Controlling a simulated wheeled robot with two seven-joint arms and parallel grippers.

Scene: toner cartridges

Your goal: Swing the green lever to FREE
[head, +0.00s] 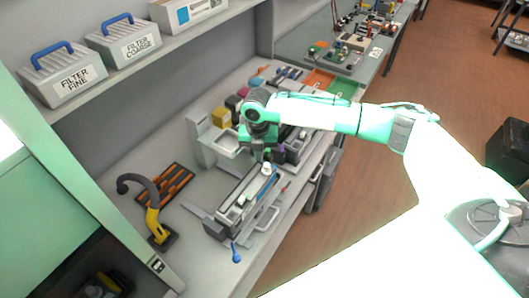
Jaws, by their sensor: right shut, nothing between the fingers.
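The toner machine (243,206) stands on the bench at the picture's centre, a long grey body with an open top. A small green part (242,200) shows on its top; I cannot tell whether this is the green lever, and no FREE label is legible. A blue-ended handle (236,254) hangs at its near end. My right gripper (264,158) points down over the far end of the machine, close above a white knob-like part (267,169). It is shut and empty; whether it touches anything is unclear. My left gripper is out of view.
A black tray with orange strips (167,192) and a yellow and grey hose stand (155,215) lie left of the machine. Yellow, magenta and dark cartridges (221,117) stand behind. Filter boxes (62,76) sit on the upper shelf. Bare bench shows at the left.

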